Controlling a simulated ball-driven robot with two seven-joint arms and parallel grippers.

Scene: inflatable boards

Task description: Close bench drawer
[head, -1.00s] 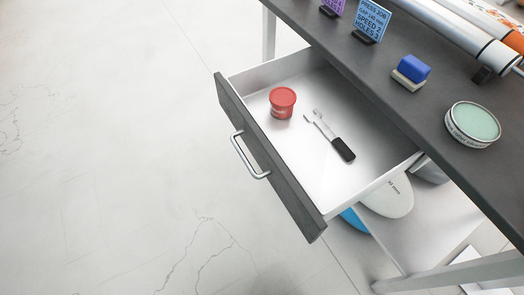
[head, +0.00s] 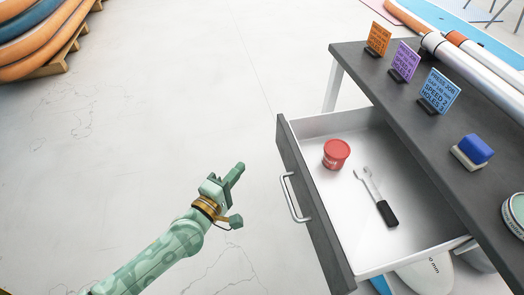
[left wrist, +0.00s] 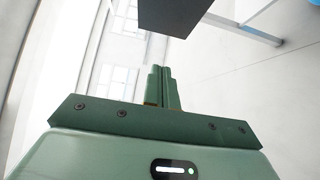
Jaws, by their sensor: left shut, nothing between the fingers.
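The bench drawer (head: 310,205) stands open, pulled out from the dark-topped bench (head: 415,125). Its dark front faces left and carries a silver bar handle (head: 293,198). Inside lie a red tub (head: 336,153) and a black-handled tool with two metal prongs (head: 377,198). My left gripper (head: 240,168) is left of the drawer front, apart from the handle, shut and empty. In the left wrist view its fingers (left wrist: 161,72) are together, with a dark block-like edge (left wrist: 172,15) above them. My right gripper is not in view.
On the bench top are orange, purple and blue sign cards (head: 438,91), a blue-and-cream block (head: 473,151), a round tin (head: 515,212) and long rolls (head: 475,70). Stacked inflatable boards (head: 35,40) lie on a pallet at top left. The floor left of the drawer is clear.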

